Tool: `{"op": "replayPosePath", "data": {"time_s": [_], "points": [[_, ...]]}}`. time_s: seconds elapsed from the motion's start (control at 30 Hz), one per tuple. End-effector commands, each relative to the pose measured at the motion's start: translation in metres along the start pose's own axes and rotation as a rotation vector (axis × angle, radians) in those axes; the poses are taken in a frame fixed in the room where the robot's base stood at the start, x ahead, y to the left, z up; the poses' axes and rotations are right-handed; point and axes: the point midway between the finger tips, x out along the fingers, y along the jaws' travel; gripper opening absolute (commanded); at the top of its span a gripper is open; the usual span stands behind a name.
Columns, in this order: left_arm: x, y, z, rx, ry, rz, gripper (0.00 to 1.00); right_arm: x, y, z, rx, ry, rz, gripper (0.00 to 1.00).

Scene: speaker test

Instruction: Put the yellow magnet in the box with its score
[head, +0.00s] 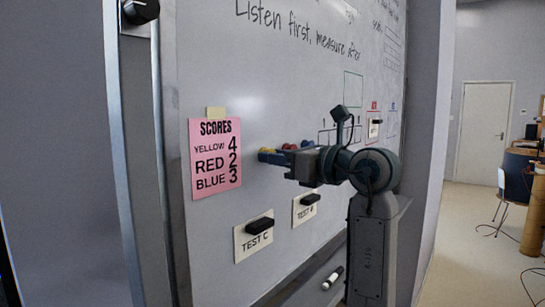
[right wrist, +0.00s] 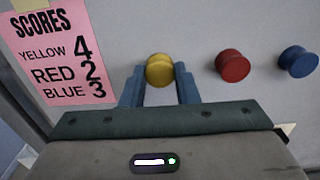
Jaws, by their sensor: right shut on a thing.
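The yellow magnet (right wrist: 160,70) is on the whiteboard between the two blue fingers of my right gripper (right wrist: 160,78), which is shut on it. In the head view my right gripper (head: 272,156) reaches to the board, and the yellow magnet (head: 268,150) is partly hidden. A pink score sheet (head: 216,158) to the left reads yellow 4, red 2, blue 3. Drawn boxes (head: 353,88) are on the board to the right, partly behind my arm; their small labels are not readable. My left gripper is not in view.
A red magnet (right wrist: 232,65) and a blue magnet (right wrist: 298,61) sit right of the yellow one. Below are the TEST C card (head: 252,244) and another test card (head: 306,214), each with a black magnet. A marker (head: 333,278) is low on the board.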

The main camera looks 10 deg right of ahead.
Motion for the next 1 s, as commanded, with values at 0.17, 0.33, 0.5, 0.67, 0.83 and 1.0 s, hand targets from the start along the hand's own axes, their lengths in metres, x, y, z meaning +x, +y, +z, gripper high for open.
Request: {"op": "replayPosePath", "data": {"time_s": [0.17,0.33,0.5,0.67,0.83,1.0], "points": [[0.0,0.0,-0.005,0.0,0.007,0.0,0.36,-0.004,0.0,0.0,-0.001,-0.002,-0.001,0.11],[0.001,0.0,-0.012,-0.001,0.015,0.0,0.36,-0.009,0.0,0.0,0.0,-0.002,-0.001,0.11],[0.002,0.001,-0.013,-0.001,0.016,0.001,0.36,-0.014,-0.001,0.0,0.0,-0.001,-0.001,0.11],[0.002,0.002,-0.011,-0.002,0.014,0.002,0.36,-0.019,0.0,0.0,-0.001,-0.001,-0.001,0.11],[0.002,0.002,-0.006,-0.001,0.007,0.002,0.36,-0.024,0.0,0.0,-0.001,0.0,0.0,0.11],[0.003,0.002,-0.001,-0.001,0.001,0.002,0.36,-0.029,-0.001,0.0,0.0,0.0,-0.002,0.11]]}}
